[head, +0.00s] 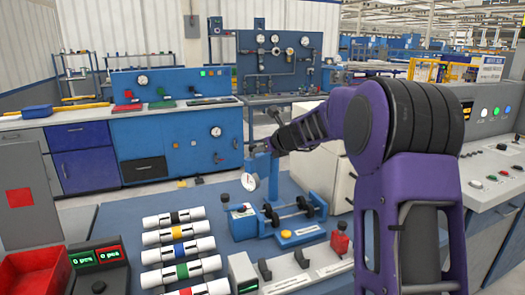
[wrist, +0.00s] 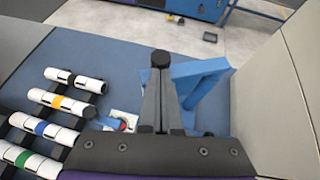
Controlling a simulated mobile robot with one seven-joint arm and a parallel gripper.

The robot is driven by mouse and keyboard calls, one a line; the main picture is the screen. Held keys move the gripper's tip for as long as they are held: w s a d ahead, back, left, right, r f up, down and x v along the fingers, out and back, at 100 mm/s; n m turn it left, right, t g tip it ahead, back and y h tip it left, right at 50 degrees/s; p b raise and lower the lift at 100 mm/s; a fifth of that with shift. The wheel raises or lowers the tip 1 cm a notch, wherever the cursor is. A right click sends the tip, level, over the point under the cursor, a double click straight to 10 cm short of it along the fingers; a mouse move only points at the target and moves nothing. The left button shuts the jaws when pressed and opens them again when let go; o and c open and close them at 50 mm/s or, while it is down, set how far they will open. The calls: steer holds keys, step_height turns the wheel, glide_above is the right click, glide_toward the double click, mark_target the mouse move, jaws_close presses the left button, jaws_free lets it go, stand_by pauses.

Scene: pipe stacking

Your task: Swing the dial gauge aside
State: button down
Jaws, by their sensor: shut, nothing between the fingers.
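The dial gauge (head: 249,182), a round white face, hangs on a blue swing arm (head: 262,161) above the near bench. Below and to its right is a blue fixture (head: 243,222) with dark rollers (head: 291,213). My gripper (head: 272,147) is at the top of the blue swing arm in the head view, partly hidden by its own links. In the wrist view my gripper (wrist: 160,62) is shut and empty, with the blue swing arm (wrist: 203,78) close on its right. I cannot tell whether they touch. The gauge face cannot be made out in the wrist view.
Several white pipes with coloured bands (head: 180,246) lie on a rack at the left of the near bench (head: 225,258). A counter box (head: 98,265) and red bin (head: 40,272) stand further left. A grey control console (head: 490,170) stands at the right.

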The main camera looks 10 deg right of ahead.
mark_target(250, 160)
steer(key=shift+a, duration=0.1)
steer(key=w+a+p, duration=0.2)
steer(key=a+p, duration=0.1)
steer(key=shift+w+r, duration=0.15)
steer(key=shift+w+a+p, duration=0.5)
steer(key=shift+w+p, duration=0.25)
steer(key=shift+p, duration=0.1)
steer(key=shift+w+a+p, duration=0.45)
steer(key=shift+w+p, duration=0.25)
steer(key=shift+p, duration=0.15)
steer(key=shift+s+f, duration=0.15)
steer(key=shift+f, duration=0.05)
